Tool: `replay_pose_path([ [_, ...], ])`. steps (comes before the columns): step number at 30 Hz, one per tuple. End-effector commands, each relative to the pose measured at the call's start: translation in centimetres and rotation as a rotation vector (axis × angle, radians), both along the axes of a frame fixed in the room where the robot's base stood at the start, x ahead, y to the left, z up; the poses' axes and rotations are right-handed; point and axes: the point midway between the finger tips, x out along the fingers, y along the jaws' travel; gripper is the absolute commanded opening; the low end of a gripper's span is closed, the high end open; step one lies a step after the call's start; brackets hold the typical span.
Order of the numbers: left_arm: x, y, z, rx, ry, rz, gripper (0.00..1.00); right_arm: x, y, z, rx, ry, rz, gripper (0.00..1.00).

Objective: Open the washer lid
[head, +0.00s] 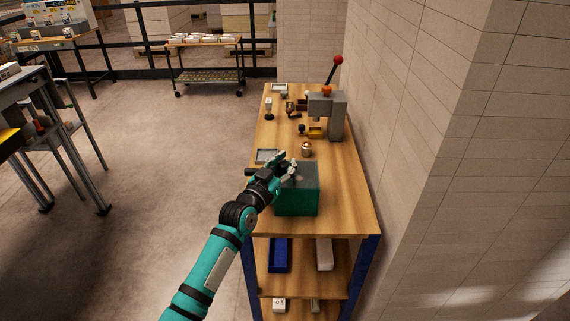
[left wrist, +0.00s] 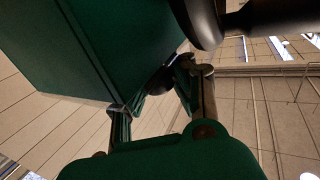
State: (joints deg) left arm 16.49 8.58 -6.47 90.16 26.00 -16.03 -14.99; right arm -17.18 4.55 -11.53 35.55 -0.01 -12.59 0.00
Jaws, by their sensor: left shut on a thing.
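The washer (head: 297,203) is a green box on the near part of the wooden bench. Its top looks level in the head view, partly covered by my gripper. My left gripper (head: 287,164) is at the top left of the washer. In the left wrist view the green box fills the upper left (left wrist: 85,45). There my left gripper (left wrist: 152,92) has its two fingers around a dark rounded knob (left wrist: 160,80) beside the box, and it is shut on this knob. Whether the lid is raised at all is hard to tell. My right gripper is not in view.
The bench (head: 345,205) stands along a tiled wall (head: 430,130) on the right. A grey press (head: 325,112) with a red-knobbed lever, a small copper-coloured object (head: 306,149) and a grey tray (head: 266,156) lie beyond the washer.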

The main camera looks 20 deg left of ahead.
Motion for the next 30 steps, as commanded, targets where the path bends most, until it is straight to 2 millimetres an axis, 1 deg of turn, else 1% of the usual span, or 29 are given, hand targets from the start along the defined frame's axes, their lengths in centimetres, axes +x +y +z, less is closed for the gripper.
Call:
replay_pose_path([
  [14,-0.1,0.0,-0.4,0.002,0.008,-0.001,0.00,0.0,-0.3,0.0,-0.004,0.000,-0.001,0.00],
  [30,0.8,-0.1,0.2,0.071,0.030,-0.001,0.00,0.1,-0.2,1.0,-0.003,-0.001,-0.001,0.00],
])
